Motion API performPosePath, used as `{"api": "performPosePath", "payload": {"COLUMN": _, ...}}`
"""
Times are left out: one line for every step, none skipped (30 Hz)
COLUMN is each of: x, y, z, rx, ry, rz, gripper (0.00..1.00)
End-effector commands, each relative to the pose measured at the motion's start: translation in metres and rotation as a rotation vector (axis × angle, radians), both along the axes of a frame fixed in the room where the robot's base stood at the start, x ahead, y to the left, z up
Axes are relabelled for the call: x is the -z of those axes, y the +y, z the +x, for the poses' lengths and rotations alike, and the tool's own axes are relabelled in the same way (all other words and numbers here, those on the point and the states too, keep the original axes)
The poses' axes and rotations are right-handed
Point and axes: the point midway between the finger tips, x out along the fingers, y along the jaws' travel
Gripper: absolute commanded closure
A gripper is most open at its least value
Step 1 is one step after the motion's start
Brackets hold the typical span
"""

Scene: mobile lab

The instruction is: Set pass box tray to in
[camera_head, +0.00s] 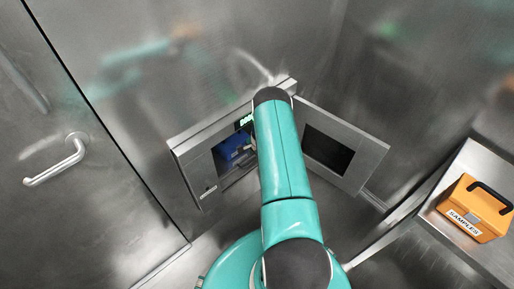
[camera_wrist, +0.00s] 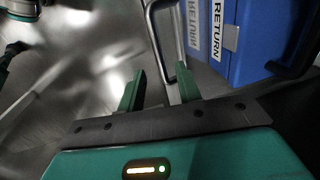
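The pass box (camera_head: 205,190) is set in the metal wall in the head view, with its door (camera_head: 369,155) swung open to the right. A blue case (camera_head: 229,147) shows inside it. In the wrist view the blue case (camera_wrist: 255,22) carries a RETURN label and a dark handle. A grey metal bar, seemingly the tray's handle (camera_wrist: 156,38), runs down beside the case and between my fingers. My gripper (camera_wrist: 160,69) is open, its two green fingers apart around the bar; contact cannot be told. The tray's bed is mostly hidden, and my arm covers part of the box opening.
An orange SAMPLES case (camera_head: 474,209) sits on a metal bench (camera_head: 448,222) at the right. A closed metal door with a lever handle (camera_head: 56,163) is at the left. The open pass box door stands close to the right of my arm.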

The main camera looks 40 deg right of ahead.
Motion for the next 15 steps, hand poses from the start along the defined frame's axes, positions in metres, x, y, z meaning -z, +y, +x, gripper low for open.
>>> {"api": "performPosePath", "payload": {"x": -0.011, "y": -0.001, "z": -0.001, "rx": 0.001, "ry": -0.001, "rz": -0.001, "gripper": 0.66}}
{"api": "performPosePath", "payload": {"x": -0.017, "y": -0.001, "z": -0.003, "rx": 0.001, "ry": -0.002, "rz": -0.001, "gripper": 0.66}}
{"api": "performPosePath", "payload": {"x": -0.024, "y": -0.001, "z": -0.004, "rx": 0.001, "ry": -0.002, "rz": -0.001, "gripper": 0.66}}
{"api": "performPosePath", "payload": {"x": -0.030, "y": -0.001, "z": -0.005, "rx": 0.001, "ry": -0.002, "rz": -0.001, "gripper": 0.66}}
{"api": "performPosePath", "payload": {"x": -0.036, "y": -0.001, "z": -0.006, "rx": 0.001, "ry": -0.002, "rz": -0.002, "gripper": 0.66}}
{"api": "performPosePath", "payload": {"x": -0.043, "y": -0.001, "z": -0.009, "rx": 0.001, "ry": -0.001, "rz": -0.001, "gripper": 0.66}}
{"api": "performPosePath", "payload": {"x": -0.049, "y": -0.001, "z": -0.009, "rx": 0.001, "ry": -0.002, "rz": -0.002, "gripper": 0.66}}
{"api": "performPosePath", "payload": {"x": -0.054, "y": -0.001, "z": -0.011, "rx": 0.001, "ry": -0.002, "rz": -0.001, "gripper": 0.66}}
{"api": "performPosePath", "payload": {"x": -0.062, "y": -0.001, "z": -0.012, "rx": 0.001, "ry": -0.002, "rz": -0.002, "gripper": 0.66}}
{"api": "performPosePath", "payload": {"x": -0.066, "y": -0.001, "z": -0.013, "rx": 0.001, "ry": -0.001, "rz": -0.001, "gripper": 0.66}}
{"api": "performPosePath", "payload": {"x": -0.071, "y": -0.001, "z": -0.014, "rx": 0.001, "ry": -0.002, "rz": -0.001, "gripper": 0.66}}
{"api": "performPosePath", "payload": {"x": -0.076, "y": -0.001, "z": -0.015, "rx": 0.001, "ry": -0.001, "rz": -0.001, "gripper": 0.66}}
{"api": "performPosePath", "payload": {"x": -0.080, "y": -0.001, "z": -0.016, "rx": 0.001, "ry": -0.001, "rz": -0.001, "gripper": 0.66}}
{"api": "performPosePath", "payload": {"x": -0.083, "y": -0.001, "z": -0.017, "rx": 0.001, "ry": -0.001, "rz": -0.001, "gripper": 0.66}}
{"api": "performPosePath", "payload": {"x": -0.086, "y": -0.001, "z": -0.018, "rx": 0.001, "ry": -0.001, "rz": -0.001, "gripper": 0.66}}
